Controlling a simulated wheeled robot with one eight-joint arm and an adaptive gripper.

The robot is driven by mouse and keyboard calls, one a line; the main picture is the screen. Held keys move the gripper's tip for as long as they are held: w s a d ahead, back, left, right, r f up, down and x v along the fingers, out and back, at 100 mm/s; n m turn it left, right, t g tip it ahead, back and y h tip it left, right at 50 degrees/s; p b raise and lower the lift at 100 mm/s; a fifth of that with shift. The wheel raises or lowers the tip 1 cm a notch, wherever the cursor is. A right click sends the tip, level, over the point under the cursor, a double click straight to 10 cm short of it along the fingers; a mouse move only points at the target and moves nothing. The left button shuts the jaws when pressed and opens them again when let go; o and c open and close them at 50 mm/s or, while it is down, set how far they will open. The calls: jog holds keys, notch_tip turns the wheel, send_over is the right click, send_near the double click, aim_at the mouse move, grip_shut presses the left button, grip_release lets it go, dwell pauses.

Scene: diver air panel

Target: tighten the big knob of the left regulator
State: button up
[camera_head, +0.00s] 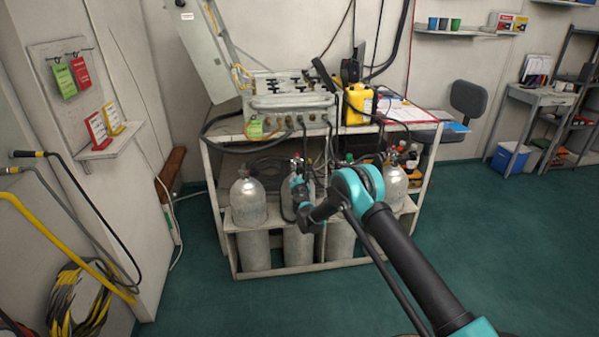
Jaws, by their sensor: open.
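Silver gas cylinders stand upright in the white rack (226,222). The leftmost cylinder (249,203) has a small valve fitting (243,172) on top. The second cylinder (288,188) has a fitting with dark and red parts (296,163) above it, which looks like a regulator. The big knob is too small to make out. My arm hides part of the cylinders to the right.
A grey control panel (290,103) with valves and a yellow canister (358,105) stand on the rack top. Dark hoses hang around the cylinder tops. A shelf with cards (106,140) is on the left wall. The green floor (215,300) is clear in front.

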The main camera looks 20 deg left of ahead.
jog(key=shift+x, duration=0.85)
jog(key=c, duration=1.2)
jog(key=shift+o, duration=0.2)
jog(key=shift+m, duration=0.4)
jog(key=m, duration=0.4)
jog(key=shift+g, duration=0.3)
jog(key=m, duration=0.4)
jog(key=shift+m+g, duration=0.3)
jog(key=shift+f, duration=0.1)
